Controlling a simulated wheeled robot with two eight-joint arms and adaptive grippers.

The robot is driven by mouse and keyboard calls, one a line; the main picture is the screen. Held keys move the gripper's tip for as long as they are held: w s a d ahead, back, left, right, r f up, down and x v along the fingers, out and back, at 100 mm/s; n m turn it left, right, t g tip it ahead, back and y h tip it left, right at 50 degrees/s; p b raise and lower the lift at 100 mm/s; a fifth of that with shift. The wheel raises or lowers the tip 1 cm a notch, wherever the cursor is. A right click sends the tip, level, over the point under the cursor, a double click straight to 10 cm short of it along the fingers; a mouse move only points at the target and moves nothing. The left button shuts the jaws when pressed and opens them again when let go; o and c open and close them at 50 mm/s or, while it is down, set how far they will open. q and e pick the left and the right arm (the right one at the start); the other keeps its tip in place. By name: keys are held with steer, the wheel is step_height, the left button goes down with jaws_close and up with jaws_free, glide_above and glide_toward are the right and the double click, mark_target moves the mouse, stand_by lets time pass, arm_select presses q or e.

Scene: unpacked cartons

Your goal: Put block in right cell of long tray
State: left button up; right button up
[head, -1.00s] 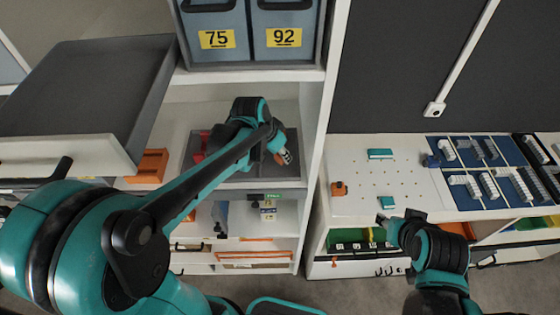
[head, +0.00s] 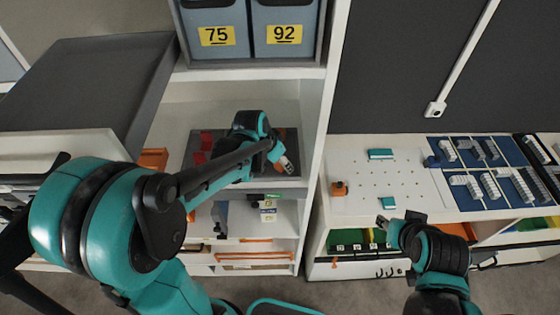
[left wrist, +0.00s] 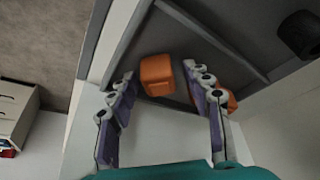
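The long grey tray (head: 238,181) lies on the middle shelf. Red pieces (head: 206,140) are in its left part. My left gripper (head: 287,164) is over its right end; the arm hides much of the middle. In the left wrist view the gripper (left wrist: 160,73) is open. An orange block (left wrist: 157,75) sits in the grey tray (left wrist: 203,28), between and just beyond the spread fingertips, with gaps on both sides. A second orange piece (left wrist: 226,100) is partly hidden behind the right finger. My right gripper (head: 382,221) is by the white table's front edge; its opening is unclear.
Bins marked 75 (head: 216,36) and 92 (head: 284,35) stand above the tray. A shelf upright (head: 314,125) borders it on the right. The white pegboard (head: 372,180) holds teal blocks (head: 380,154) and an orange piece (head: 339,188). A grey drawer (head: 85,85) projects at left.

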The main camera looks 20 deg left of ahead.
arm_select(q)
steer(key=shift+r, duration=0.3)
steer(key=p+v, duration=0.2)
steer(key=v, duration=0.5)
steer(key=s+a+r+n+t+y, duration=0.1)
steer(key=s+n, duration=0.2)
steer(key=s, duration=0.4)
steer(key=s+a+r+n+t+y, duration=0.1)
steer(key=s+n+t, duration=0.1)
steer(key=s, duration=0.5)
steer(key=shift+n, duration=0.4)
steer(key=shift+s+a, duration=0.1)
steer(key=shift+s, duration=0.05)
